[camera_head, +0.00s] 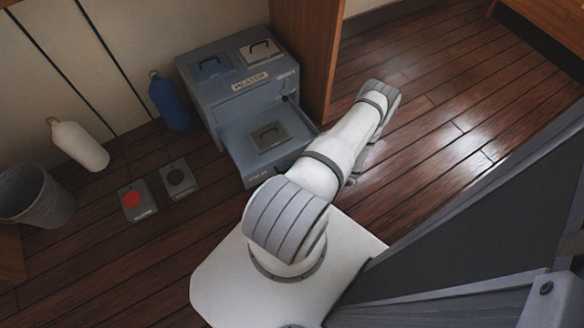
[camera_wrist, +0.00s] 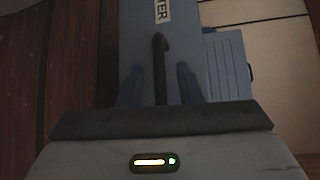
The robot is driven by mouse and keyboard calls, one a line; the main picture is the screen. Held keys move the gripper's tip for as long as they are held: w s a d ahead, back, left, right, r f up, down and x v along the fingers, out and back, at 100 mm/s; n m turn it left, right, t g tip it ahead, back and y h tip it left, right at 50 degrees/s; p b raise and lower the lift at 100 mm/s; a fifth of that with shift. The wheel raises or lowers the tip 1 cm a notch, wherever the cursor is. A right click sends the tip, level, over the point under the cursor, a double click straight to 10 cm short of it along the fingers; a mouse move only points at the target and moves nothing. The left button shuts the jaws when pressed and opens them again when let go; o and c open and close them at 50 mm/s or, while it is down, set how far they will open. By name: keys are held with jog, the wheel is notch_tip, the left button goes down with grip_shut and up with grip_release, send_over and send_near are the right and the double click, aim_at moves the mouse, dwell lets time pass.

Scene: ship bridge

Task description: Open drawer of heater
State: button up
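The heater (camera_head: 236,88) is a grey-blue box with a label and two handled panels on top. Its lower section (camera_head: 240,161) projects forward and carries a grey panel with a dark handle (camera_head: 268,135); I cannot tell how far any drawer stands open. In the wrist view part of the label (camera_wrist: 162,10) shows on the blue heater surface (camera_wrist: 133,35). My gripper (camera_wrist: 159,84) is open, its two fingers apart with a dark bar-like handle (camera_wrist: 159,62) between them and gaps at both sides. In the head view my arm hides the fingertips.
A blue bottle (camera_head: 169,102), a white bottle (camera_head: 79,146), a grey bucket (camera_head: 33,196) and two small floor boxes, one with a red button (camera_head: 132,200), stand left of the heater. A wooden panel (camera_head: 307,50) adjoins its right side. The floor at right is clear.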

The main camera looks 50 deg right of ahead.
jog(key=shift+s+d+r, duration=0.1)
jog(key=shift+s+d, duration=0.1)
jog(key=shift+s, duration=0.05)
jog(key=f+p+v, duration=0.1)
jog(key=v, duration=0.6)
jog(key=shift+r+p, duration=0.4)
jog(key=shift+r, duration=0.05)
jog(key=shift+s, duration=0.1)
